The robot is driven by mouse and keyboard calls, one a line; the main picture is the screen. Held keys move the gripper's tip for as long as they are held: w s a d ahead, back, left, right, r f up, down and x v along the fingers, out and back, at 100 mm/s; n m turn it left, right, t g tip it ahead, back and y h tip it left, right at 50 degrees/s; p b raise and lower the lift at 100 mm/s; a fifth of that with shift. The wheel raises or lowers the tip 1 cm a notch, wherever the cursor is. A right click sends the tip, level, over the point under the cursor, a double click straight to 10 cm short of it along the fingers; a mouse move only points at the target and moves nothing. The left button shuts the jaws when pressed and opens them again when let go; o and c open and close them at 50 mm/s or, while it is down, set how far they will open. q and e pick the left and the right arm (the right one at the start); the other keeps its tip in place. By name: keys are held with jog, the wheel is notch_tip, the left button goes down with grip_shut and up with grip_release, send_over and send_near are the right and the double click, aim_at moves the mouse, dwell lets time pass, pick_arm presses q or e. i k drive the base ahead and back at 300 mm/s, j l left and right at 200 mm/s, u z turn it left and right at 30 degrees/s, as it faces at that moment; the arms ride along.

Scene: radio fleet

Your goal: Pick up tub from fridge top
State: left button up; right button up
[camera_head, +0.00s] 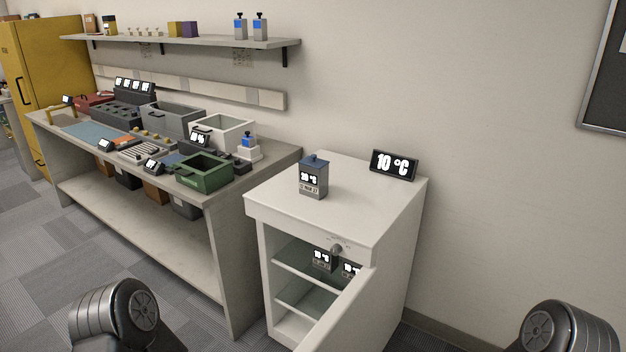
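A tub (313,178) stands upright on the white top of the small fridge (353,196). It is a grey box with a blue-grey lid and a small knob, and its front carries a dark label with white figures. The fridge door (351,318) stands open toward me. Inside, labelled containers (323,260) sit on a shelf, partly hidden by the door. Dark parts of my arms show at the bottom left and bottom right. Neither of my grippers can be seen, and nothing touches the tub.
Left of the fridge is a workbench (268,172) with a green bin (204,172), a white bin (222,133) and several devices. A wall shelf (190,41) holds bottles. Floor (110,262) is clear before the bench.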

aim_at(314, 183)
jog(key=i+l, duration=0.15)
jog(key=l, duration=0.3)
jog(key=i+l, duration=0.15)
jog(key=l, duration=0.3)
jog(key=i+l, duration=0.15)
jog(key=l, duration=0.3)
jog(key=i+l+u, duration=0.1)
jog(key=l, duration=0.35)
jog(key=i+l, duration=0.2)
jog(key=l, duration=0.25)
jog(key=i+l, duration=0.1)
jog(key=l, duration=0.35)
jog(key=i+l, duration=0.15)
jog(key=l, duration=0.35)
jog(key=i+l, duration=0.15)
jog(key=l, duration=0.3)
jog(key=u, duration=0.05)
